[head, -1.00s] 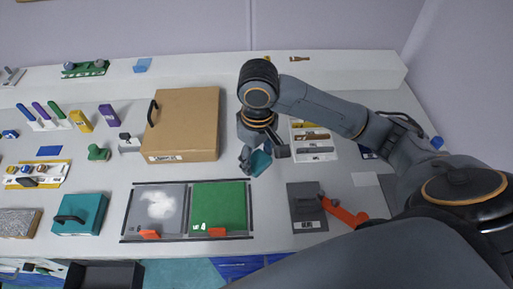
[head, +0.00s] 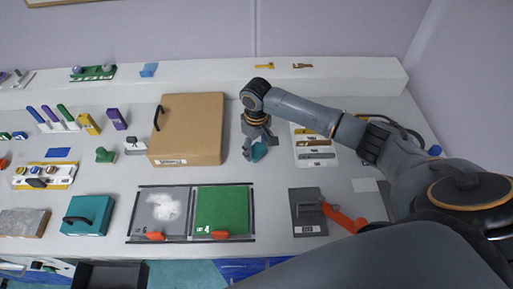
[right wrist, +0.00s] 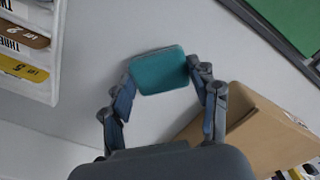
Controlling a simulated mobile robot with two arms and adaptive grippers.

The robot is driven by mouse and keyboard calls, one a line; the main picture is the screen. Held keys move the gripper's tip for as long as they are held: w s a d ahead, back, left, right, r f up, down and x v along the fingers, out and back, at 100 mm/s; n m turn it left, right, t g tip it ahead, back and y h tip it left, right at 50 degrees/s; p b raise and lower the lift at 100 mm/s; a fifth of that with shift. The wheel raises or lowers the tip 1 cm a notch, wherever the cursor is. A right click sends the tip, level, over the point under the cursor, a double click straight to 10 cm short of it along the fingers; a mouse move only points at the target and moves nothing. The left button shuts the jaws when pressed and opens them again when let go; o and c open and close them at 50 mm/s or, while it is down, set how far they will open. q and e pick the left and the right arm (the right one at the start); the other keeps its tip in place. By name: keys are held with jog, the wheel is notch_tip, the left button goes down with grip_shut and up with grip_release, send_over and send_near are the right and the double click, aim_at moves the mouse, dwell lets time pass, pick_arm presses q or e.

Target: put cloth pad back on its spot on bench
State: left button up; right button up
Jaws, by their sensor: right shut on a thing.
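The cloth pad (right wrist: 158,70) is a small teal block with rounded edges. My right gripper (head: 257,148) is shut on it, with one finger at each side in the right wrist view. I cannot tell whether the pad touches the bench. No marked spot for the pad can be made out. My left gripper is not in view.
The cardboard box (head: 190,128) stands just left of the gripper. A tray with labelled strips (head: 316,164) lies to its right. In front are a framed green mat (head: 222,208) and a grey plate (head: 306,222) with an orange handle. Bare bench lies between them.

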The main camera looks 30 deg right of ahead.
aim_at(257, 150)
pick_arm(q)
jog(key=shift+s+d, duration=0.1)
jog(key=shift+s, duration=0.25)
pick_arm(e)
jog(key=shift+f, duration=0.65)
jog(key=shift+f, duration=0.15)
jog(key=o, duration=1.1)
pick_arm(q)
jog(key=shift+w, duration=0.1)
pick_arm(e)
jog(key=shift+r, duration=0.55)
pick_arm(q)
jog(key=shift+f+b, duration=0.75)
jog(key=shift+b, duration=0.05)
pick_arm(e)
notch_tip(257, 150, up, 11)
jog(key=shift+r, duration=0.15)
